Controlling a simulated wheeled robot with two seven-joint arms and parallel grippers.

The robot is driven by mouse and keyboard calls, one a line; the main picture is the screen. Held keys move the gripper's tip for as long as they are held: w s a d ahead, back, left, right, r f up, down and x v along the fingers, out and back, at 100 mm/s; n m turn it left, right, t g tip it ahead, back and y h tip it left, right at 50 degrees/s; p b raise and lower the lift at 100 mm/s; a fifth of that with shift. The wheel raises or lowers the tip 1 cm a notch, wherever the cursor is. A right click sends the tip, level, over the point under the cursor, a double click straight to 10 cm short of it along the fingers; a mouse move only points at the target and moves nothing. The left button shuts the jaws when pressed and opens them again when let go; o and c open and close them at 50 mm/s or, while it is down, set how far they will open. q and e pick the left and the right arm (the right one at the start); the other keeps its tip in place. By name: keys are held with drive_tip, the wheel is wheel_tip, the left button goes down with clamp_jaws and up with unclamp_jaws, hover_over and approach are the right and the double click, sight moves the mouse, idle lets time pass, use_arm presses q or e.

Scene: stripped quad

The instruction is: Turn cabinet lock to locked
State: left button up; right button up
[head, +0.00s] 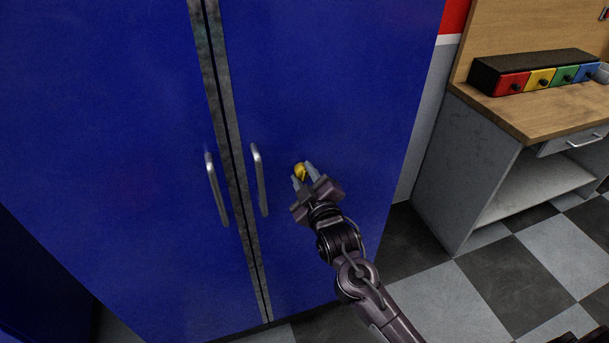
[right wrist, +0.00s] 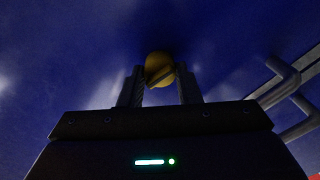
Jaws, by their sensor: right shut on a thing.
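The blue cabinet (head: 320,80) fills the left and middle of the head view, with two doors that are closed. Its lock is a small round yellow knob (head: 299,169) on the right door, to the right of the handles. My right gripper (head: 305,174) is at the knob, shut on it, with one finger on each side. In the right wrist view the knob (right wrist: 160,69) sits between the fingertips, with a raised bar across it that looks tilted. The fingers hide part of the knob. My left gripper is not in view.
A right door handle (head: 259,180) and a left door handle (head: 216,190) stand out from the doors; the right one is close to my right gripper. A wooden-topped bench (head: 530,115) with small coloured drawers (head: 511,85) stands to the right. Checkered floor lies below it.

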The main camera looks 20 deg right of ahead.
drive_tip(key=m, duration=0.3)
drive_tip(key=shift+m+p, duration=0.35)
drive_tip(key=shift+m, duration=0.05)
drive_tip(key=m, duration=0.4)
drive_tip(key=shift+d+m+p, duration=0.1)
drive_tip(key=shift+m+p, duration=0.2)
drive_tip(key=shift+p, duration=0.1)
drive_tip(key=m, duration=0.3)
drive_tip(key=shift+d+m+p, duration=0.1)
drive_tip(key=shift+m+p, duration=0.35)
drive_tip(key=shift+m, duration=1.55)
drive_tip(key=o, duration=1)
